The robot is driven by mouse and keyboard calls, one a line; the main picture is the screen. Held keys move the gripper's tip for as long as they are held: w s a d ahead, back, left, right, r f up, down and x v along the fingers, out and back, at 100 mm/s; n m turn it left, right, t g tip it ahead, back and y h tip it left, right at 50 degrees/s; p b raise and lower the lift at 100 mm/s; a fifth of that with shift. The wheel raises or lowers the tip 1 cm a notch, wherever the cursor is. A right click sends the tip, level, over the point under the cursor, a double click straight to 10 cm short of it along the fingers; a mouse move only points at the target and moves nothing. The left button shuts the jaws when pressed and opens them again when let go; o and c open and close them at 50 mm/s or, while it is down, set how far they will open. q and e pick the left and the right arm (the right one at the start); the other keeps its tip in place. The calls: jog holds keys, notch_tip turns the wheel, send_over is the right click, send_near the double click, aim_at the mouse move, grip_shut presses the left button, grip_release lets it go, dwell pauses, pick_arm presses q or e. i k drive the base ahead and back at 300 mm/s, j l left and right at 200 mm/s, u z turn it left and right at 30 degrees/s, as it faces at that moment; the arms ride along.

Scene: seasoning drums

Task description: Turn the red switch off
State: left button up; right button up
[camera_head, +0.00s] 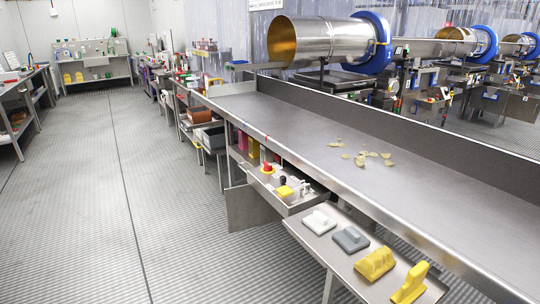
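No switch can be made out clearly from here. Another small red spot (431,100) is on the equipment behind the conveyor, by the blue-ringed drum, also too small to identify. Neither of my grippers is in view.
A steel conveyor table (300,135) with several chips (372,155) runs diagonally across the right. A large metal drum (315,38) stands behind. The ribbed floor (90,200) at left is clear.

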aim_at(268, 166)
jog(key=i+j+z, duration=0.15)
jog(key=i+j, duration=0.35)
jog(key=i+j+z, duration=0.2)
jog(key=i+j, duration=0.3)
jog(key=i+j+z, duration=0.15)
jog(key=i+j, duration=0.25)
jog(key=j, duration=0.25)
